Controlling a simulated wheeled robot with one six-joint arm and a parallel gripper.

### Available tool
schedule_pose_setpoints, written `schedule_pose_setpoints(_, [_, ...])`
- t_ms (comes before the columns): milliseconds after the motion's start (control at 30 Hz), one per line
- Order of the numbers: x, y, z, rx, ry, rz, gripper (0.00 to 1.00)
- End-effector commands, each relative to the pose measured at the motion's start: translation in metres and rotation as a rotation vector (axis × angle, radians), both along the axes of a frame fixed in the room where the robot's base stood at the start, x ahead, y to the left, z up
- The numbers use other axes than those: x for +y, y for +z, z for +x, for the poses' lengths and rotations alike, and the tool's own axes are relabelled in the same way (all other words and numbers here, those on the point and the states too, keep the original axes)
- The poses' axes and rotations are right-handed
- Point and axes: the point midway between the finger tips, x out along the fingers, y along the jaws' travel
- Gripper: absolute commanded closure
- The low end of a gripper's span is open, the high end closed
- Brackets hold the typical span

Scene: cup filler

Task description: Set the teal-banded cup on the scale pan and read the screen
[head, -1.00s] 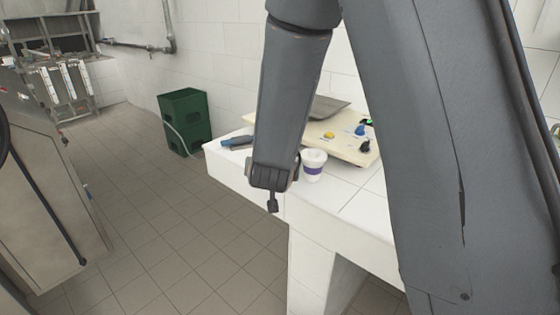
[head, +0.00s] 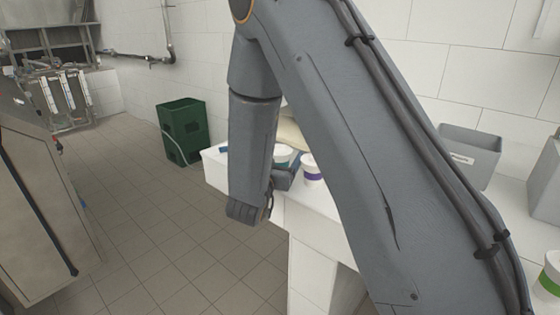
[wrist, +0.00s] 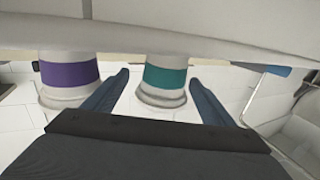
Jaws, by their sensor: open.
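The teal-banded white cup (head: 284,156) stands on the white tiled counter (head: 218,172), partly hidden by my arm. In the wrist view the teal-banded cup (wrist: 165,80) is between the two fingers of my gripper (wrist: 158,95), with gaps on both sides. The fingers are open and hold nothing. In the head view my gripper (head: 283,180) is low beside the cup, mostly hidden by my own arm. Only a cream part of the scale (head: 292,128) shows behind my arm. Its pan and screen are hidden.
A purple-banded cup (head: 312,169) stands close to the teal one and just outside a finger in the wrist view (wrist: 70,75). A grey labelled bin (head: 466,157) and a green-banded cup (head: 548,280) are at right. A green crate (head: 184,131) is on the floor.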

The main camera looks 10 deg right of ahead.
Motion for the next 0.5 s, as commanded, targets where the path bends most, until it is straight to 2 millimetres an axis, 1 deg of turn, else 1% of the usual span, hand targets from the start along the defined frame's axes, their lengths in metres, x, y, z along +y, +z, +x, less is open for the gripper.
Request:
schedule_pose_setpoints(100, [-0.008,0.007,0.017,-0.002,-0.003,0.002,0.22])
schedule_pose_setpoints(200, [-0.014,0.006,0.029,-0.001,-0.003,0.001,0.22])
schedule_pose_setpoints(333, [-0.018,0.006,0.037,-0.001,-0.002,0.001,0.22])
schedule_pose_setpoints(500, [-0.019,0.006,0.038,-0.001,0.0,0.001,0.22])
